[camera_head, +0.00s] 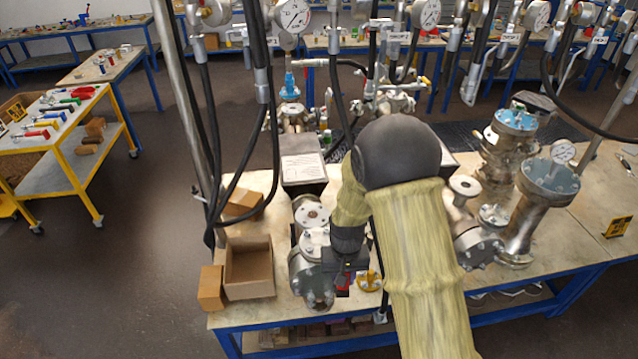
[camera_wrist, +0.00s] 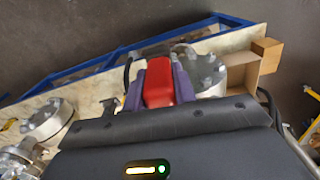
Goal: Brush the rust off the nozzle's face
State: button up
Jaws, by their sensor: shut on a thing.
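My gripper (camera_head: 345,262) is low over the near table, just right of a grey flanged vessel (camera_head: 312,285). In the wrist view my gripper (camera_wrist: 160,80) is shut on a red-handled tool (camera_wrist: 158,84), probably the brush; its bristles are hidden. A small red part of the tool (camera_head: 344,283) shows in the head view. A bolted flange (camera_wrist: 208,70) lies right beside the fingers in the wrist view; I cannot tell whether they touch. Behind the vessel, a nozzle (camera_head: 311,214) has its round face turned up. Rust is not clear on any face.
An open cardboard box (camera_head: 249,268) stands left of the vessel. A yellow fitting (camera_head: 369,281) lies right of my gripper. More flanged vessels (camera_head: 545,190) stand to the right. Black hoses (camera_head: 268,130) and gauges hang above. A yellow cart (camera_head: 65,140) with tools stands at left.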

jog(key=w+d+f+m+b, duration=0.1)
jog(key=d+f+b, duration=0.5)
jog(key=d+f, duration=0.7)
notch_tip(320, 180, down, 4)
jog(key=shift+w+d+f+m, duration=0.25)
jog(key=shift+w+m, duration=0.05)
jog(key=shift+w, duration=0.1)
jog(key=shift+d, duration=0.1)
